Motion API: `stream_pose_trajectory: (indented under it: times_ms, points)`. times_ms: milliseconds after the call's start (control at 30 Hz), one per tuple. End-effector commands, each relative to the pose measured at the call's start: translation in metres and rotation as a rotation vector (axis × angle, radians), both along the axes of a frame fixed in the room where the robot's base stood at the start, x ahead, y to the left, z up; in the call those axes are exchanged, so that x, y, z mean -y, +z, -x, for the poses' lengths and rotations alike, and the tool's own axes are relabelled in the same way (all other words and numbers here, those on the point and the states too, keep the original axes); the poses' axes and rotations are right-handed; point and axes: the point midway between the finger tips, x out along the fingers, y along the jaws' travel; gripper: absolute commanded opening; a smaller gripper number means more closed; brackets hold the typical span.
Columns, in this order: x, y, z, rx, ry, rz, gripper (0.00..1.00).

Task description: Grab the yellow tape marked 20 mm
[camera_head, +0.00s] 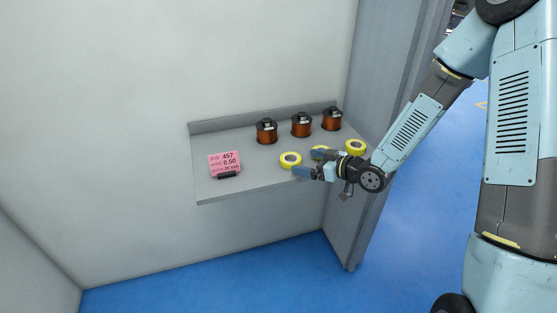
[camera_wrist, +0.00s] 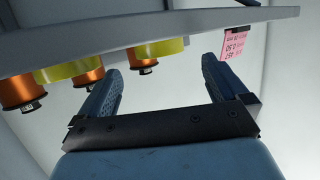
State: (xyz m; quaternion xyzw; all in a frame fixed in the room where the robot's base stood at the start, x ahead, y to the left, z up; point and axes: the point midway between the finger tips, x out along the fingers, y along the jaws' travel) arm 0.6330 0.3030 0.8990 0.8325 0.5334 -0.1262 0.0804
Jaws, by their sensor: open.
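In the wrist view, where the scene appears upside down, one yellow roll (camera_wrist: 160,48) shows beyond the gap between the fingers (camera_wrist: 161,68). Another roll (camera_wrist: 68,70) is left of the fingers.
Three copper coils (camera_head: 266,132) (camera_head: 301,125) (camera_head: 332,119) stand along the shelf's back edge. A pink card (camera_head: 225,162) in a black holder stands at the left, its small print unclear. A grey post (camera_head: 375,160) rises at the shelf's right end.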

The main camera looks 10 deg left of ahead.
Motion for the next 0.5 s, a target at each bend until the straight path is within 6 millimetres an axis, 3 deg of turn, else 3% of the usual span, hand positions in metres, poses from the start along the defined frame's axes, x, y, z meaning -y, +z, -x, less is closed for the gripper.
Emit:
stream_pose_trajectory:
  times_ms: [500]
  points:
    - [-0.044, -0.017, -0.019, -0.001, 0.001, -0.001, 1.0]
